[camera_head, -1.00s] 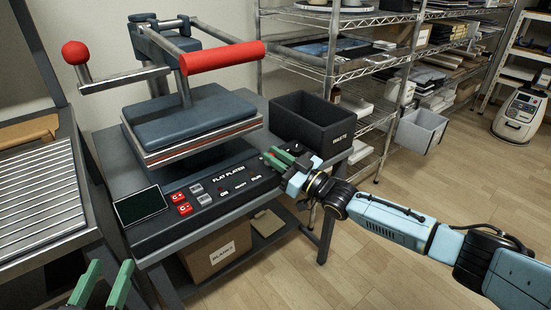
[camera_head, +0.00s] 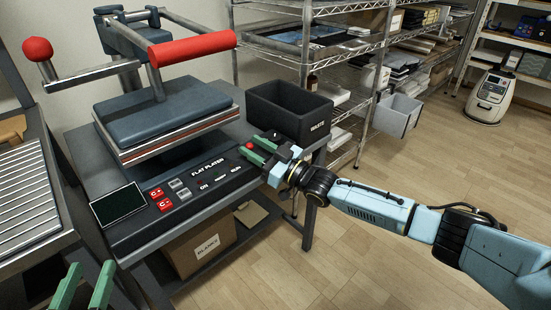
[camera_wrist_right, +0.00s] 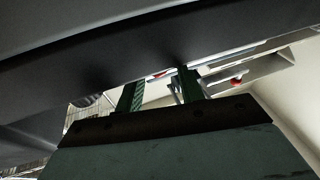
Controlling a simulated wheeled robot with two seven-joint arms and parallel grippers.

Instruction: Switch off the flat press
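The flat press (camera_head: 165,110) stands on a dark table with its red handle (camera_head: 190,48) raised over a padded plate. Its front control panel (camera_head: 190,195) has a dark screen (camera_head: 118,204), red buttons (camera_head: 160,198), grey buttons (camera_head: 180,188) and small labelled indicators. My right gripper (camera_head: 257,149) is at the panel's right end, its green fingers apart. A small red spot (camera_head: 250,146) shows by the fingertips; whether they touch it is unclear. In the right wrist view the fingers (camera_wrist_right: 160,90) are apart under a dark surface. My left gripper (camera_head: 82,285) is open and empty at the lower left.
A black waste bin (camera_head: 290,110) stands on the table just behind my right gripper. A cardboard box (camera_head: 200,247) sits under the table. Wire shelves (camera_head: 330,60) are behind, a slatted surface (camera_head: 28,200) at the left.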

